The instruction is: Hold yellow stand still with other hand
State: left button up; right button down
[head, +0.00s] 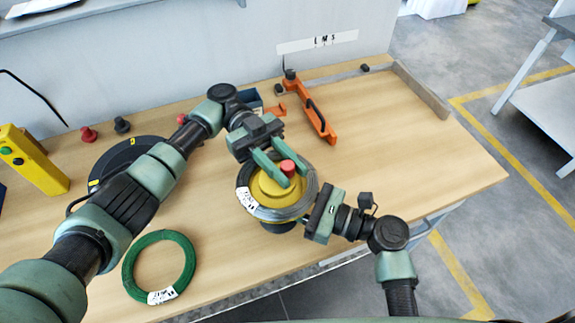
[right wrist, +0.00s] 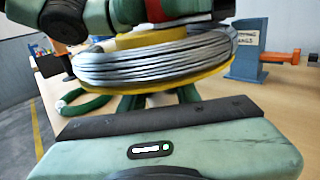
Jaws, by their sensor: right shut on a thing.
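The yellow stand (head: 268,188) is near the table's front edge, with a grey coil (head: 302,203) around it and a red knob (head: 288,168) on top. In the right wrist view the coil (right wrist: 155,62) rests above the stand's yellow lower rim (right wrist: 185,83). My left gripper (head: 277,165) is over the stand, its green fingers beside the red knob; whether they clamp it is unclear. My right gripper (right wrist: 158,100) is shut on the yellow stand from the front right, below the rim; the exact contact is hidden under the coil.
A green coil (head: 133,270) lies at the front left. A black disc (head: 108,165) is partly hidden behind my left arm. A yellow box (head: 35,160) stands far left. An orange tool (head: 310,108) and blue holder (right wrist: 243,50) are behind the stand. The table's right side is clear.

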aim_at(286, 164)
pick_arm(q)
jog(key=shift+o, duration=1.3)
jog(key=shift+w, duration=0.1)
notch_tip(286, 164, up, 10)
jog(key=shift+f, duration=0.1)
